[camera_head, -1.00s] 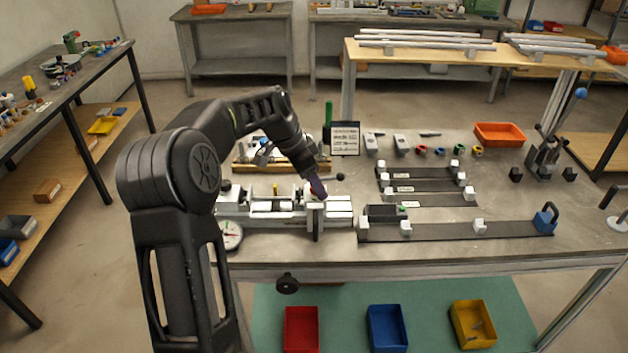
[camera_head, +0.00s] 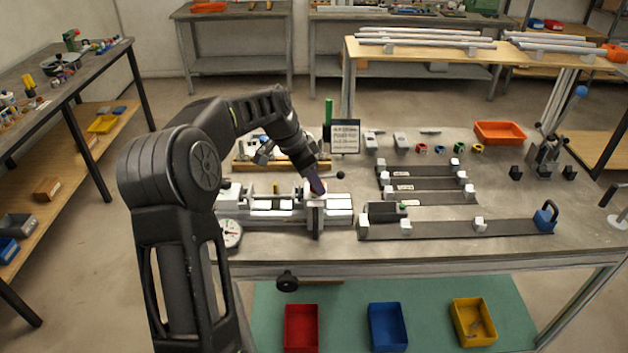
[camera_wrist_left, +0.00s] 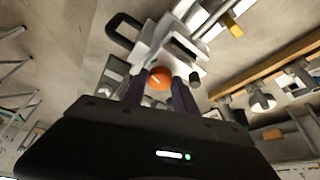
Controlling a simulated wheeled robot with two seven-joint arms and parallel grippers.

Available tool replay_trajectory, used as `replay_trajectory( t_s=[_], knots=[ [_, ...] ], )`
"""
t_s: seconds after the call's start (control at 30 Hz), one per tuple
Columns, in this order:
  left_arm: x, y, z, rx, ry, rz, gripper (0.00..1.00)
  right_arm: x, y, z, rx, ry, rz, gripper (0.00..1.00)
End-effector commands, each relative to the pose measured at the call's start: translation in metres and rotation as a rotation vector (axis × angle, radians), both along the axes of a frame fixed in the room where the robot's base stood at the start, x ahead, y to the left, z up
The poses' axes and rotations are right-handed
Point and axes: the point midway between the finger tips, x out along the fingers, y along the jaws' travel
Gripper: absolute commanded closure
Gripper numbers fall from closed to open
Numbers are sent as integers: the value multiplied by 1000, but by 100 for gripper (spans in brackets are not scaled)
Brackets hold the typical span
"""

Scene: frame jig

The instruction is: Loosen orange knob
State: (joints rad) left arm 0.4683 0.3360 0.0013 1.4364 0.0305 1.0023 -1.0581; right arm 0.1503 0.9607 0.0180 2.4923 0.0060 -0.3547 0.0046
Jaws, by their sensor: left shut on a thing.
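The orange knob (camera_wrist_left: 160,78) shows in the left wrist view, between the two dark fingers of my left gripper (camera_wrist_left: 158,88). My left gripper is shut on the knob. In the head view my left gripper (camera_head: 318,187) points down at the white and grey clamp fixture (camera_head: 268,204) on the bench, and it hides the knob there. The fixture's white block also shows in the left wrist view (camera_wrist_left: 160,42), just beyond the knob. My right gripper is in neither current view.
A round dial gauge (camera_head: 231,233) lies left of the fixture. Dark flat strips (camera_head: 440,230) with white blocks lie to the right. A small sign (camera_head: 345,137) stands behind. An orange tray (camera_head: 499,133) is at the back right. Red, blue and yellow bins sit below.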

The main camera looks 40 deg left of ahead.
Motion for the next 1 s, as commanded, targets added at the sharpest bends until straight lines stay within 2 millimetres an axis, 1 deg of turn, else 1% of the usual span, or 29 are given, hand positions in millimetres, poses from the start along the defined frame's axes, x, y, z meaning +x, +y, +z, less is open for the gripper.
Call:
replay_trajectory(
  t_s=[0.27, 0.47, 0.67, 1.0],
  knots=[
    [0, 0, 0, 1, -2, 12, 100, 0, 0, -1, 0, 0, 0, 64],
    [0, -1, -1, 0, -1, 69, 100, 1, 0, -6, 2, -3, 0, 64],
    [0, -2, -1, 1, -3, 181, 100, 2, 1, -14, 3, -5, 1, 64],
    [-1, -5, -1, 1, -3, 473, 100, 3, 2, -26, 7, -10, 3, 64]
  ],
)
